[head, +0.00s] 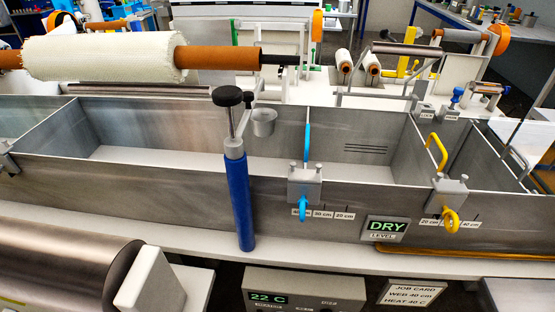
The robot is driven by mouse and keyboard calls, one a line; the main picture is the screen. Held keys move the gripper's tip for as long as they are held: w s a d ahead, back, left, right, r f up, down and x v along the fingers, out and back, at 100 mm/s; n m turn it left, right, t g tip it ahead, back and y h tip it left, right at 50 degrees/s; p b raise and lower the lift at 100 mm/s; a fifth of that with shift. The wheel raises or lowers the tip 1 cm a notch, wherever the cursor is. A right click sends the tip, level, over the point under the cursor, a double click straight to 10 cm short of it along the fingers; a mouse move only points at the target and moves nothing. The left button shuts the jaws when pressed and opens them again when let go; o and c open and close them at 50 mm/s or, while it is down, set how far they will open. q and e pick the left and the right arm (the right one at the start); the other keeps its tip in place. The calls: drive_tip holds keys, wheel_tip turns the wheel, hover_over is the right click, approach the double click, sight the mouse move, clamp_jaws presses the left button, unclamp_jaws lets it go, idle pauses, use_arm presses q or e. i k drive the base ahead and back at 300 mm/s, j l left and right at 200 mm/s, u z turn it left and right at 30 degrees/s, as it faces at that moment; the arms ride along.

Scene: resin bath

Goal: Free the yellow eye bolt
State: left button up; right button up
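The yellow eye bolt (451,220) hangs at the front wall of the steel bath (160,185), right of centre. Its ring sits just below a grey clamp block (449,194) on the bath's rim. A yellow bent rod (437,150) rises behind that block. I cannot tell whether the bolt is tight. A similar blue eye bolt (303,212) sits under another grey block (305,183) to the left, by a blue strip (307,142). Neither of my grippers shows in the head view.
A blue post (239,200) with a black knob (227,96) stands before the bath wall. A sign reading DRY (386,226) and scale labels (335,215) are near the bolts. A steel roller (60,265) fills the lower left. A fabric roll (100,54) lies above the bath.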

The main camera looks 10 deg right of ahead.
sight(446, 214)
drive_tip(key=z, duration=0.4)
drive_tip(key=l+z, duration=0.1)
drive_tip(key=z, duration=0.65)
drive_tip(key=l+z, duration=0.15)
drive_tip(key=z, duration=0.25)
